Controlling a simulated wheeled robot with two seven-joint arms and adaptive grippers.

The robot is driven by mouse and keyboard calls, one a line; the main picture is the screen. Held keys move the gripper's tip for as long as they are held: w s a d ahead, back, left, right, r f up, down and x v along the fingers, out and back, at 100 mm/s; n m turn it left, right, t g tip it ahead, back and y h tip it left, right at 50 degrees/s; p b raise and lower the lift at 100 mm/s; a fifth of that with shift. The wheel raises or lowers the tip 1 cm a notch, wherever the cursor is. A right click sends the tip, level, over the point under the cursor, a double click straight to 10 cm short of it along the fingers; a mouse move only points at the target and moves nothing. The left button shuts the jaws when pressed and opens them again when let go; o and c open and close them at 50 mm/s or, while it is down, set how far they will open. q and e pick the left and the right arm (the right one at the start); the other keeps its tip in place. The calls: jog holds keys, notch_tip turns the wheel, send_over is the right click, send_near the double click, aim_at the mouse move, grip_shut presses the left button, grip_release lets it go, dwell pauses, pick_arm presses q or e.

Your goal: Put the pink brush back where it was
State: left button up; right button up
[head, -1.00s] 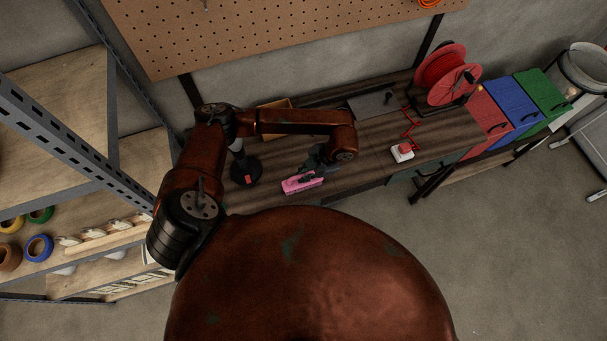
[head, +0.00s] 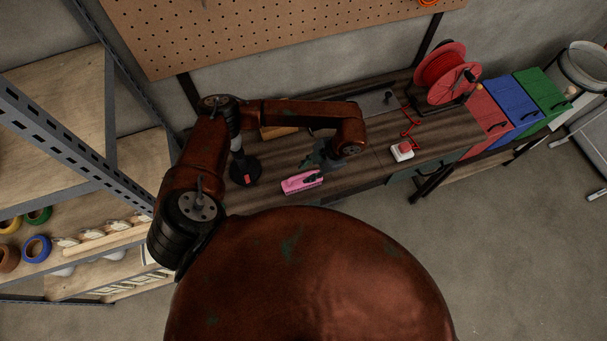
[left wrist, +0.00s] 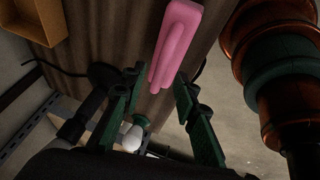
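The pink brush (head: 296,184) lies on the dark wooden workbench (head: 358,178) near its front edge. My left gripper (head: 312,166) is just behind the brush in the head view, and a dark part overlaps the brush's right end. In the left wrist view the green fingers of the left gripper (left wrist: 160,76) are spread apart. The pink brush (left wrist: 178,40) shows between and beyond the fingertips, with no finger clearly pressed on it. My right gripper is not in view.
A black round-based stand (head: 245,170) is left of the brush. A wooden box (head: 278,131) lies behind. A white block with a red button (head: 402,151), a grey plate (head: 377,103) and a red cable reel (head: 446,76) are to the right. A metal shelf (head: 60,125) stands at left.

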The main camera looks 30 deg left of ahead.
pick_arm(q)
jog(key=v, duration=0.8)
jog(key=shift+r, duration=0.2)
jog(key=shift+c, duration=0.3)
dwell(0.6)
